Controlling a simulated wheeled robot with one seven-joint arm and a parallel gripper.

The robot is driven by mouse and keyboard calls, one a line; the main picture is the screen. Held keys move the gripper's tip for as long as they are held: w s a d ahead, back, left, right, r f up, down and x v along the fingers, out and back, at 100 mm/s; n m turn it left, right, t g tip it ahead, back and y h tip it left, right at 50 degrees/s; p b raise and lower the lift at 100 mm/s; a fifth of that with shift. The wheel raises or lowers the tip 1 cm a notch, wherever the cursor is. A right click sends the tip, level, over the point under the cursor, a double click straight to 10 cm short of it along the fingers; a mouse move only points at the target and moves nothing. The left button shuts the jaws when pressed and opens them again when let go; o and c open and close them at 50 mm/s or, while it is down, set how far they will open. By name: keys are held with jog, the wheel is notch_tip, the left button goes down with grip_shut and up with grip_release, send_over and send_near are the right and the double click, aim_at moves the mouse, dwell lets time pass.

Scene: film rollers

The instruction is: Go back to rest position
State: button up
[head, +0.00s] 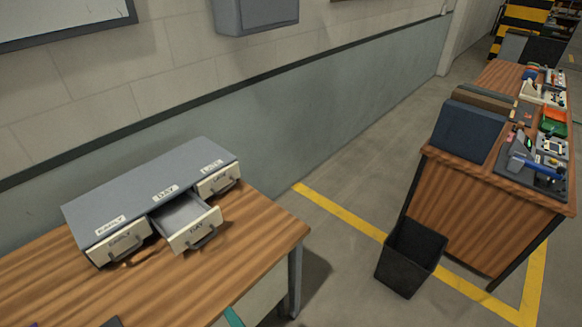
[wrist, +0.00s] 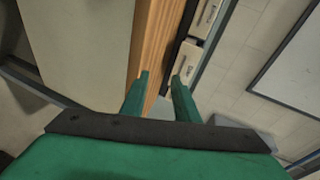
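My gripper (wrist: 159,76) shows in the wrist view with its two green fingers apart and nothing between them. Past the fingertips are the wooden table edge (wrist: 155,40) and the cream drawer fronts (wrist: 187,57), with a gap between fingers and drawers that I cannot judge exactly. In the head view a grey drawer unit (head: 150,185) stands on the wooden table (head: 180,280) at the left. Its middle drawer (head: 192,222), marked DAY, is pulled out and looks empty inside. The left drawer (head: 119,243), marked EARLY, and the right drawer (head: 218,180) look closed.
A black bin (head: 410,258) stands on the floor beside a second wooden bench (head: 480,220) crowded with tools and a dark blue box (head: 468,132). Open floor with yellow lines (head: 340,212) lies between the tables. A wall (head: 250,110) runs behind the drawer unit.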

jog(key=s+d+f+n+t+h, duration=0.2)
jog(key=s+d+f+h, duration=0.35)
jog(key=s+d, duration=0.4)
jog(key=s+d+r+n+t+h, duration=0.1)
jog(key=s+d+r+n+h, duration=0.1)
jog(key=s, duration=0.3)
jog(key=s+d+r+n+h, duration=0.1)
jog(key=s+r+n, duration=0.2)
jog(key=s, duration=0.3)
jog(key=shift+d+r+n+t+h, duration=0.35)
jog(key=shift+d+n+t, duration=0.05)
jog(key=shift+n, duration=0.4)
jog(key=shift+s, duration=0.15)
